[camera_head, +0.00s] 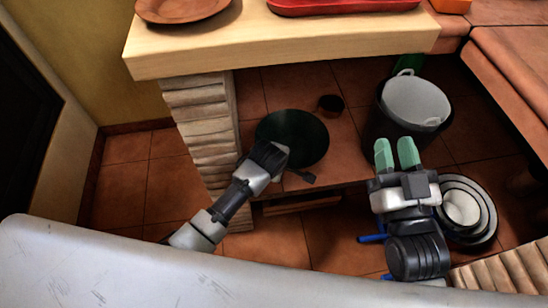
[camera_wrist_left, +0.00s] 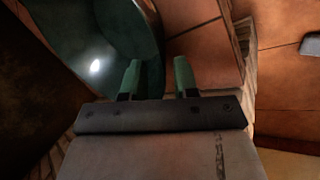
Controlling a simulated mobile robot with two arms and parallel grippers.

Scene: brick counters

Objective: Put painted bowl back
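A dark green round bowl (camera_head: 300,132), probably the painted bowl, lies on the low brick shelf under the wooden counter. It fills the upper left of the left wrist view (camera_wrist_left: 95,35) as a glossy teal bowl. My left gripper (camera_wrist_left: 158,70) is open at the bowl's near side. In the wrist view, one finger overlaps the bowl and the other shows against brown tile beyond its edge; I cannot tell whether they touch the rim. The head view hides its fingertips. My right gripper (camera_head: 395,150) is open and empty, with pale green fingers, in front of a dark pot.
The wooden counter (camera_head: 280,45) bears a brown plate (camera_head: 180,8) and a red tray (camera_head: 340,5). A small brown bowl (camera_head: 330,104) sits behind the green bowl. The lidded pot (camera_head: 415,100) and nested dishes (camera_head: 464,208) are at right. A brick pillar (camera_head: 203,130) stands left of the shelf.

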